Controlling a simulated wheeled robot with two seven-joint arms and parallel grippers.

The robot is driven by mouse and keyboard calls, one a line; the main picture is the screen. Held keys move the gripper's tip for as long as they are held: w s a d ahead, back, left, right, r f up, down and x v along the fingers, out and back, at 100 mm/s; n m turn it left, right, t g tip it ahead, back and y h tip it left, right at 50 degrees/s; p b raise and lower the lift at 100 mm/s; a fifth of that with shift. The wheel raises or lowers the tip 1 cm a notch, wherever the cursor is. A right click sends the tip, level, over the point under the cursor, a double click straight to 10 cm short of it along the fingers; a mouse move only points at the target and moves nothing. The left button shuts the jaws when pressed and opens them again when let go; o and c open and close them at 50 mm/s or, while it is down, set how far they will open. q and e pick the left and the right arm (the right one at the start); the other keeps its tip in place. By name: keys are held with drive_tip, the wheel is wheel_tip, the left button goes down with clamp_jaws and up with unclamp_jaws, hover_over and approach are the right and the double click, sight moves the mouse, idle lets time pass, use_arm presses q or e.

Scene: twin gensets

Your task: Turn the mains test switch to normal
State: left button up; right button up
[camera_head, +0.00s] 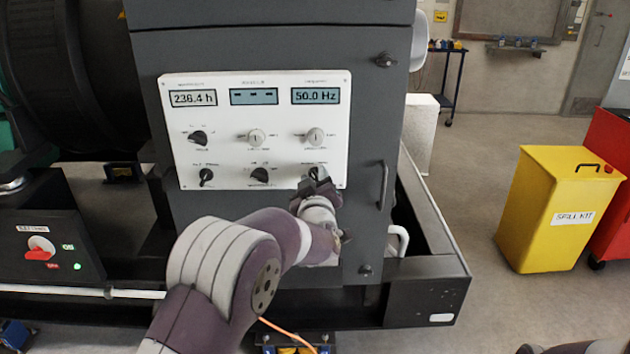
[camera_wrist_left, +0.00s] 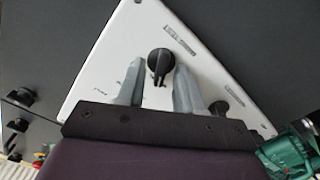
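The white control panel (camera_head: 225,155) on the dark cabinet carries two rows of knobs, with labels too small to read. My left gripper (camera_head: 314,178) is at the black knob (camera_head: 314,170) at the panel's lower right and partly hides it. In the left wrist view, this black knob (camera_wrist_left: 160,62) shows between the tips of my gripper's two fingers (camera_wrist_left: 158,80). The fingers are apart, with visible gaps to the knob. I cannot tell from the labels whether this knob is the mains test switch.
Other black knobs (camera_head: 259,175) (camera_head: 206,176) sit left in the same row. A cabinet handle (camera_head: 382,185) is right of the panel. A red switch (camera_head: 39,248) is on a box at lower left. A yellow spill kit bin (camera_head: 555,210) stands right, with open floor between.

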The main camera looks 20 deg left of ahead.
use_arm(q)
drive_tip(key=v, duration=1.2)
drive_tip(key=shift+s, duration=0.4)
drive_tip(key=shift+d, duration=0.1)
